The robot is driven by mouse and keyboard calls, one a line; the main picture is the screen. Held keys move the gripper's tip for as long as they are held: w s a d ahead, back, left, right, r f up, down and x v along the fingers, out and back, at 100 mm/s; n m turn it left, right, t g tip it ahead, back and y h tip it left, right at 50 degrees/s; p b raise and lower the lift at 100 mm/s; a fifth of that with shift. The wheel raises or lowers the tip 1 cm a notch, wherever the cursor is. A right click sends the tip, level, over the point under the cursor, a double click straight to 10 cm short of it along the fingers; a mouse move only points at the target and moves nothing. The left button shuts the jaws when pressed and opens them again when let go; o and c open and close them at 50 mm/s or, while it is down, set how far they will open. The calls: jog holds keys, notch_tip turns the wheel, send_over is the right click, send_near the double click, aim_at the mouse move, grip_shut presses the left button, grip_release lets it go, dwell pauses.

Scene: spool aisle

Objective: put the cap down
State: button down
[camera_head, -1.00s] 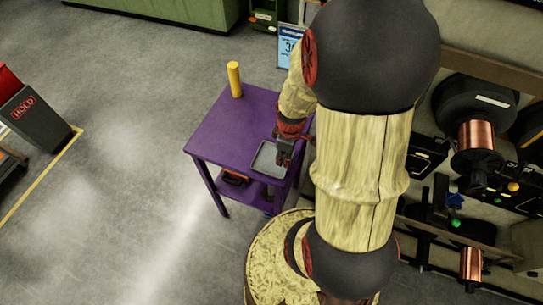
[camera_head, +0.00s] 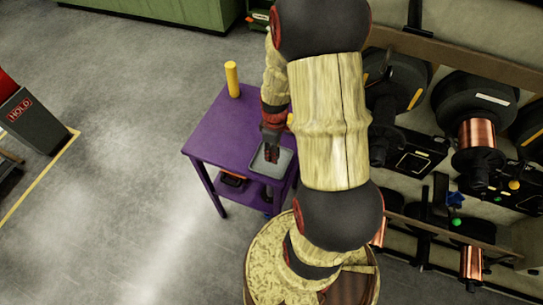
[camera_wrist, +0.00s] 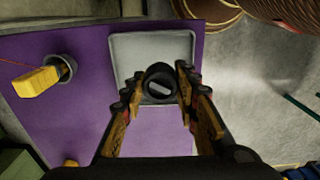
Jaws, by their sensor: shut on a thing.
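A black round cap (camera_wrist: 160,82) with a light mark on it sits between the fingertips of my gripper (camera_wrist: 159,84) in the wrist view. The gripper is shut on it. Below it is a shallow grey tray (camera_wrist: 152,45). In the head view, my gripper (camera_head: 271,152) points down at the left part of the tray (camera_head: 286,163) on a purple table (camera_head: 225,132). The cap cannot be made out there. I cannot tell whether the cap touches the tray.
A yellow cylinder (camera_head: 232,79) stands at the table's far corner. In the wrist view, a yellow piece (camera_wrist: 36,82) sits at a grey ring left of the tray. The purple top around the tray is mostly clear. A rack with copper spools (camera_head: 478,133) stands to the right.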

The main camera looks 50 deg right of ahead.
jog(key=shift+w+d+f, duration=0.25)
jog(key=shift+w+f, duration=0.6)
jog(key=shift+f, duration=0.3)
notch_tip(320, 180, down, 3)
jog(key=shift+w+f+b, duration=0.15)
jog(key=shift+b, duration=0.15)
jog(key=c, duration=1.5)
grip_release()
jog(key=shift+o, duration=0.6)
